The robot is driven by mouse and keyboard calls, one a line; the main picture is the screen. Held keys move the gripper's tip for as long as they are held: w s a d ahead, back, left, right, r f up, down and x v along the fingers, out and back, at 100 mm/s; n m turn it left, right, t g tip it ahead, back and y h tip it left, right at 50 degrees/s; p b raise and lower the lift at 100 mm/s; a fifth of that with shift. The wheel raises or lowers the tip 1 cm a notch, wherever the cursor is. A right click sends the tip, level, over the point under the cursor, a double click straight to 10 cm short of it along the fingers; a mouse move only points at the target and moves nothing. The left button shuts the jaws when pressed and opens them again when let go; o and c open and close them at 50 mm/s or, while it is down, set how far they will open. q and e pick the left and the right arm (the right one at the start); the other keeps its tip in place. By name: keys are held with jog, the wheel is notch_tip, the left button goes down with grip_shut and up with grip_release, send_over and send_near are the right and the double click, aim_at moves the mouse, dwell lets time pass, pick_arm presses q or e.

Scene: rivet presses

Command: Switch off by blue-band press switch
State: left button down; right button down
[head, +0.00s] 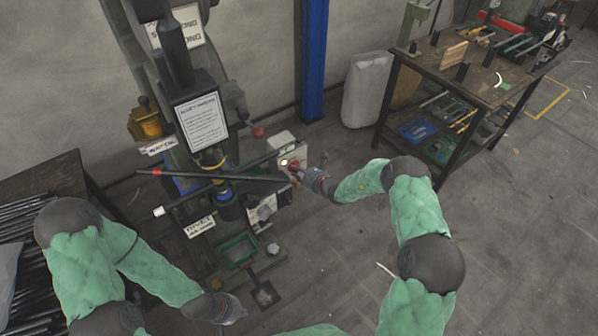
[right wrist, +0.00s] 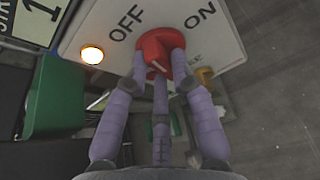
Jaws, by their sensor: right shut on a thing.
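The press (head: 200,110) stands left of centre in the head view, with a blue band (head: 228,211) low on its ram. Its pale switch box (head: 287,147) is on its right side. In the right wrist view the switch plate (right wrist: 215,38) reads OFF on the left and ON on the right, with a red knob (right wrist: 158,50) between. My right gripper (right wrist: 160,70) is shut on the red knob, its fingers around it; the knob's exact setting is unclear. It also shows in the head view (head: 302,172). My left gripper (head: 232,308) hangs low, away from the press; its fingers are unclear.
A lamp (right wrist: 92,54) glows on the plate beside OFF. A dark bar (head: 215,175) crosses the press front. A green tray (head: 237,251) sits at its base. A rack of dark rods (head: 25,225) is at left, a workbench (head: 460,80) at upper right.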

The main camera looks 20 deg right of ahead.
jog(key=shift+a+f+n+h, duration=0.1)
jog(key=shift+n+h, duration=0.4)
jog(key=shift+n, duration=0.2)
jog(key=c, duration=1)
grip_release()
jog(key=shift+c, duration=0.2)
jog(key=v, duration=1.2)
jog(key=shift+s+f, duration=0.1)
jog(key=shift+f, duration=0.05)
